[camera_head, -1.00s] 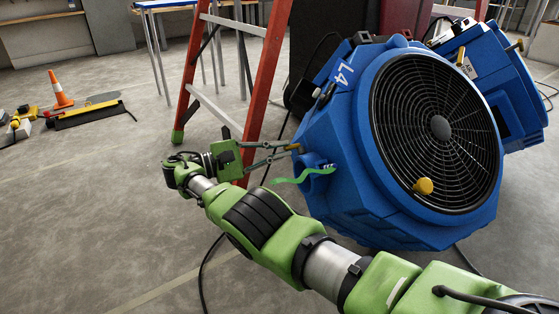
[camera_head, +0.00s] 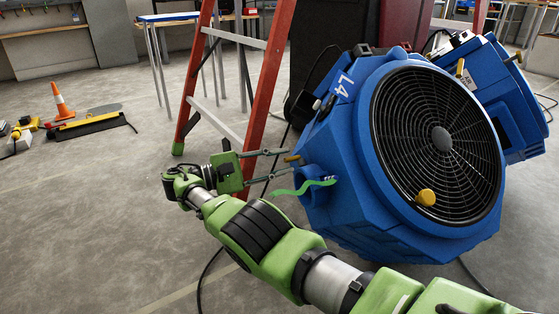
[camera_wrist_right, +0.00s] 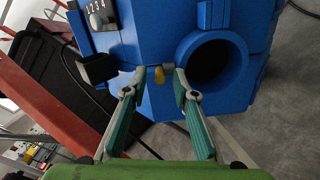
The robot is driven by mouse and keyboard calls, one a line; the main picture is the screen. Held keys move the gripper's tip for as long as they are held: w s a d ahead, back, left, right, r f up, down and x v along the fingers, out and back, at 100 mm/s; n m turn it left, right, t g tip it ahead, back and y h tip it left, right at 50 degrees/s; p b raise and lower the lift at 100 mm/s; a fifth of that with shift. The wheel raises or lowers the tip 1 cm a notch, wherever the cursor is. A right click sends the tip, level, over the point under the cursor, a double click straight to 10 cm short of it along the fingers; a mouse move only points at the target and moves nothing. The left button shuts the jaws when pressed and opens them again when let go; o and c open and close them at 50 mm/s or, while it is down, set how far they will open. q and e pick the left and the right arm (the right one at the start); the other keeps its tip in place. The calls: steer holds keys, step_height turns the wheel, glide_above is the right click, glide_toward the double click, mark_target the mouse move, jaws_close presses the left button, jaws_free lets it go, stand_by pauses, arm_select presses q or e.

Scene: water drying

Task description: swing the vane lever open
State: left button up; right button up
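The yellow vane lever (camera_head: 291,159) sticks out from the left side of the blue blower marked L4 (camera_head: 338,190), above its side outlet. My right gripper (camera_head: 288,161) is at the lever, its fingers spread. In the wrist view the lever (camera_wrist_right: 159,76) shows between the two fingertips (camera_wrist_right: 160,80), with gaps on both sides. The round dark outlet (camera_wrist_right: 212,62) is to the right of the fingers there. A green ribbon (camera_head: 303,188) streams left from the outlet in the head view. My left gripper is out of view.
A second blue blower (camera_head: 512,115) stands behind at the right. A red stepladder (camera_head: 268,75) stands behind my right gripper. An orange cone (camera_head: 60,100) is far left.

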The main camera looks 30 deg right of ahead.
steer(key=shift+r, duration=0.1)
steer(key=shift+w+a+r, duration=0.1)
steer(key=shift+w+r, duration=0.05)
steer(key=shift+r, duration=0.3)
steer(key=o, duration=0.4)
steer(key=r, duration=0.6)
steer(key=shift+d+r, duration=0.25)
steer(key=shift+r, duration=0.1)
steer(key=shift+c, duration=0.2)
steer(key=shift+a+r, duration=0.25)
steer(key=shift+r, duration=0.95)
steer(key=c, duration=0.4)
steer(key=shift+o, duration=0.2)
